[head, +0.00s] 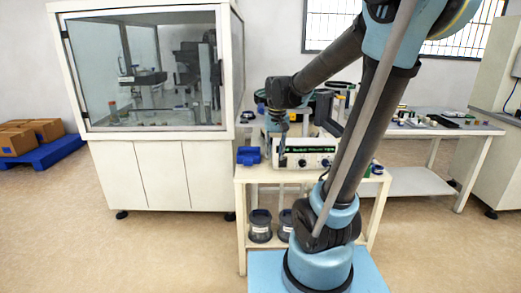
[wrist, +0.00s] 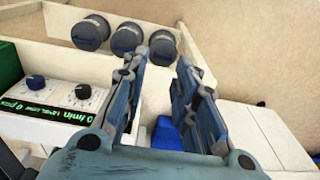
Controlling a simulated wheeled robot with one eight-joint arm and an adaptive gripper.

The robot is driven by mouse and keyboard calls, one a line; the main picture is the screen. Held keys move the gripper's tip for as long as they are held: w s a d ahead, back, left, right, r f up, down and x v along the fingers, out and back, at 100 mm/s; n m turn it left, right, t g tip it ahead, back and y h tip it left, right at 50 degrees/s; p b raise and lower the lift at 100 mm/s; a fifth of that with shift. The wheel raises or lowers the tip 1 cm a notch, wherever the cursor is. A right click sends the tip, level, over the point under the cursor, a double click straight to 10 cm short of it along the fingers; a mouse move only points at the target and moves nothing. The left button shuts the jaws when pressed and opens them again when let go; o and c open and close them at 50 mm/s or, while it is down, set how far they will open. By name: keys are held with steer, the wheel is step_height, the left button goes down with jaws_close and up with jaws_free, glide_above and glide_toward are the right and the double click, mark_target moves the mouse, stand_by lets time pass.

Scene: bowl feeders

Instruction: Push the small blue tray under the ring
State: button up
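The small blue tray (head: 249,156) sits on the left front of the cream cart's top, left of the white control box. Part of it shows in the wrist view (wrist: 167,134), low between my fingers; the rest is hidden by my gripper. My gripper (head: 282,157) hangs fingers down in front of the control box, to the right of the tray. In the wrist view my gripper (wrist: 173,57) has its two fingers apart, with nothing seen held between them. I cannot make out for certain which part is the ring; my arm covers much of the equipment behind.
The control box (head: 304,153) with knobs stands close to my gripper. Dark lidded jars (head: 260,226) stand on the cart's lower shelf. A glass-fronted cabinet (head: 150,165) is at left. A cluttered bench (head: 440,128) is at right. Open floor lies in front of the cabinet.

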steer(key=s+d+f, duration=0.4)
steer(key=s, duration=0.5)
steer(key=s+d+f+t, duration=0.1)
steer(key=s+d+f, duration=0.3)
steer(key=s, duration=0.5)
steer(key=shift+s+d+n, duration=0.3)
steer(key=shift+d, duration=0.2)
steer(key=shift+s, duration=0.15)
